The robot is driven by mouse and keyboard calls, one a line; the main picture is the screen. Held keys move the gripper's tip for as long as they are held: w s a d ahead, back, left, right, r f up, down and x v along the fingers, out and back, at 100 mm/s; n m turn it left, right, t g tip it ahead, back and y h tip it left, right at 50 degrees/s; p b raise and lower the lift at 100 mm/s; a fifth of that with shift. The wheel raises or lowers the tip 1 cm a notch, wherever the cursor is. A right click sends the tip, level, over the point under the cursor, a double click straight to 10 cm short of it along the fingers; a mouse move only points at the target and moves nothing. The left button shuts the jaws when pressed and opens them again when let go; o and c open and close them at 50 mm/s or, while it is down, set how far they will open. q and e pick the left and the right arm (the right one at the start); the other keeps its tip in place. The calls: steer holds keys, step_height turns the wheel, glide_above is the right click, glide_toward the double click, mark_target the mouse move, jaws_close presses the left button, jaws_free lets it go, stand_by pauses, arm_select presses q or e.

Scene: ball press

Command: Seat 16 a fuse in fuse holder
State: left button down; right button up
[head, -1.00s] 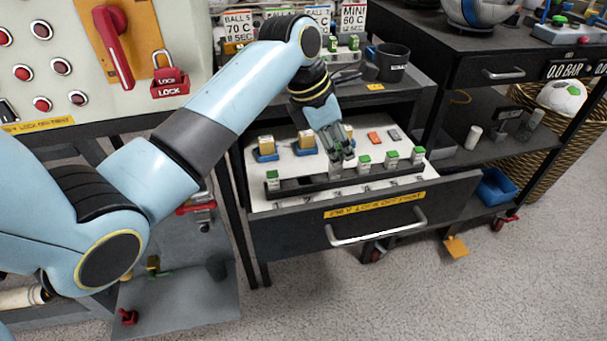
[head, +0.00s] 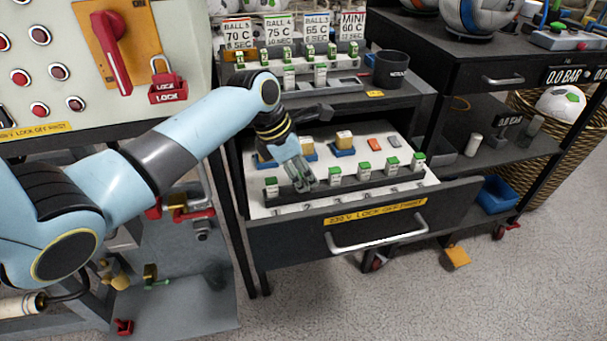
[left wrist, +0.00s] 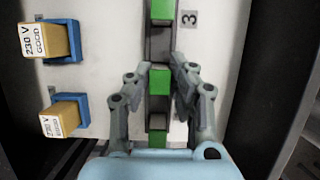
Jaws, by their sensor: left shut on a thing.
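My left gripper (head: 306,184) is shut on a green-topped fuse (left wrist: 159,82) at the dark fuse holder strip (head: 379,183) in the open drawer. In the left wrist view the fingers (left wrist: 160,85) lie on both sides of its green top, in line with the strip. One green-topped fuse shows beyond it (left wrist: 162,9) and one nearer (left wrist: 157,138). In the head view, one fuse (head: 271,188) stands left of the gripper and several (head: 335,175) stand to its right. The held fuse's lower end is hidden, so I cannot tell how deep it sits. My right gripper is not in view.
Yellow blocks in blue holders (head: 344,141) stand behind the strip. The drawer front with its handle (head: 378,235) is nearest. The shelf above holds more green-topped fuses (head: 320,76) and a black mug (head: 390,69). A red padlock (head: 167,92) hangs on the panel at left.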

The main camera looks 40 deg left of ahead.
arm_select(q)
steer(key=shift+f, duration=0.15)
steer(key=c, duration=1.2)
jaws_free()
steer(key=p+v, duration=0.2)
steer(key=v, duration=1)
steer(key=shift+w, duration=0.1)
steer(key=shift+d, duration=0.1)
